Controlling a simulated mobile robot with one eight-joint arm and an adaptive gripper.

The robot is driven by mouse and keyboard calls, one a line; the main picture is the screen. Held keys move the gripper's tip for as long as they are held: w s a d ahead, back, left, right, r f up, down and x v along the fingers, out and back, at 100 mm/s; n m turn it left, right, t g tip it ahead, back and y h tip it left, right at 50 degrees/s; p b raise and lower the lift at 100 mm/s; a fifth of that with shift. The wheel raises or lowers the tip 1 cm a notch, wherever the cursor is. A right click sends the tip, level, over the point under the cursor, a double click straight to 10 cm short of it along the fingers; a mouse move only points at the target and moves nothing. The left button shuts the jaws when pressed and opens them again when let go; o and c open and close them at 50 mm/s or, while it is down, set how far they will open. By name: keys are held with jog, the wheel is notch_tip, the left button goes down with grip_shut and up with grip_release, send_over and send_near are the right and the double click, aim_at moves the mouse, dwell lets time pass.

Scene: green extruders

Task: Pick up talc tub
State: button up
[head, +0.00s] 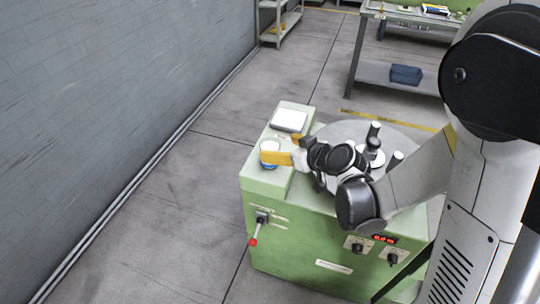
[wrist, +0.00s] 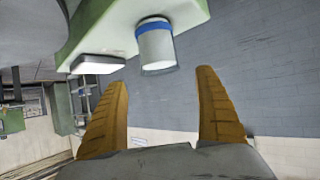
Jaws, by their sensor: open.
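The talc tub (wrist: 157,48), a small white cylinder with a blue band, stands on the green machine top. In the wrist view, which shows the scene upside down, it is just beyond the gap between my fingertips. The tub (head: 269,147) also shows in the head view, partly hidden behind an orange finger. My gripper (wrist: 161,76) is open and empty, with its two orange fingers spread wider than the tub. In the head view my gripper (head: 281,150) is right beside the tub, at its right. I cannot tell whether a finger touches it.
A white-topped box (head: 289,120) sits behind the tub on the same green machine (head: 265,185). A round grey turntable (head: 345,130) with dark-topped posts is at the right. A red-tipped lever (head: 253,241) sticks out in front. A grey wall (head: 120,90) is at the left.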

aim_at(271, 145)
jog(key=b+x, duration=0.2)
jog(key=x, duration=0.4)
jog(key=shift+b, duration=0.3)
jog(key=shift+s, duration=0.1)
jog(key=c, duration=1.4)
